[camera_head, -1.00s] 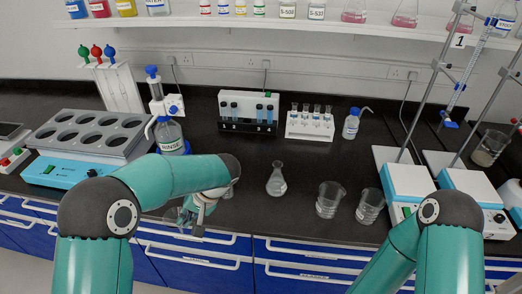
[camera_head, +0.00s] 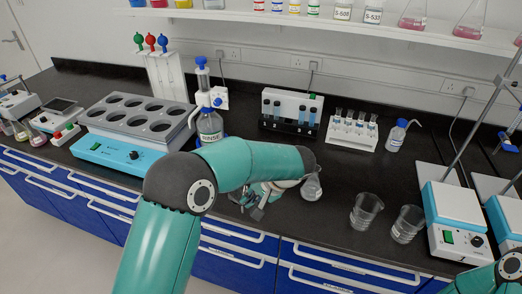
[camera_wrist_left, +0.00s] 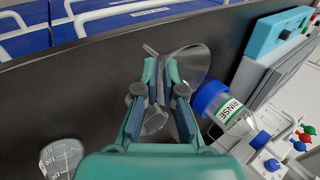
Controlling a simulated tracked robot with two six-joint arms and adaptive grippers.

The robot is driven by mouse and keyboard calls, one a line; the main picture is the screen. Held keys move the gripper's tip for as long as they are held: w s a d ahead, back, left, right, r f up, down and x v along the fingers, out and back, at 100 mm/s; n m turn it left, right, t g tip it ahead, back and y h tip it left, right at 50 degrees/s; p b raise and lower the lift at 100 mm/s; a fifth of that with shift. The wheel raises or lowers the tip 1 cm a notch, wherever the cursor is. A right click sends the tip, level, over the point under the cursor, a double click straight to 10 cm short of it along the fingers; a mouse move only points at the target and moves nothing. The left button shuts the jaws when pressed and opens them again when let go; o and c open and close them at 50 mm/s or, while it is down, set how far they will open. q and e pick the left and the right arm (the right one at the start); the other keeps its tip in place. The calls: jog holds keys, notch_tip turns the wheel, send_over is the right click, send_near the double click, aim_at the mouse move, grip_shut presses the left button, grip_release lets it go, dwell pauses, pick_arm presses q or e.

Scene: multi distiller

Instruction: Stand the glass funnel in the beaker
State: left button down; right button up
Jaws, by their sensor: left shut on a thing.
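The clear glass funnel (camera_wrist_left: 192,62) shows between my left fingertips in the left wrist view, its cone to the right and its thin stem to the left. My left gripper (camera_wrist_left: 165,72) is shut on it. In the head view this gripper (camera_head: 260,200) is over the front of the bench, partly behind my forearm, and the funnel is hard to make out. Two clear glass beakers stand upright to its right, a left beaker (camera_head: 365,212) and a right beaker (camera_head: 407,224). Both are apart from the gripper. My right gripper is out of view.
A conical flask (camera_head: 312,186) stands close to the right of my left gripper. The rinse bottle (camera_head: 210,126) is behind it. A heating block (camera_head: 135,115) is at left, tube racks (camera_head: 290,112) behind, and a hotplate stirrer (camera_head: 455,225) right of the beakers.

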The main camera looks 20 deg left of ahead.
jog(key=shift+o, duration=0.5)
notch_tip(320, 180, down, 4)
jog(key=b, duration=0.3)
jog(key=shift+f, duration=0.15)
pick_arm(q)
jog(key=w+d+r+m+t+h+b, duration=0.2)
jog(key=w+r+m+t+b, duration=0.15)
jog(key=w+r+m, duration=0.65)
jog(key=f+b, duration=0.1)
jog(key=f+n+b, duration=0.1)
jog(key=f, duration=0.1)
jog(key=f+n+t+b, duration=0.1)
jog(key=b, duration=0.1)
jog(key=shift+s+a+f, duration=0.2)
jog(key=shift+s+f, duration=0.1)
jog(key=shift+s, duration=0.05)
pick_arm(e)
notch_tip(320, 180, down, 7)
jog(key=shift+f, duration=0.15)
pick_arm(q)
jog(key=shift+s, duration=0.15)
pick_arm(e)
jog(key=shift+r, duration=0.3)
pick_arm(q)
jog(key=shift+f+b, duration=1.6)
jog(key=shift+f, duration=0.9)
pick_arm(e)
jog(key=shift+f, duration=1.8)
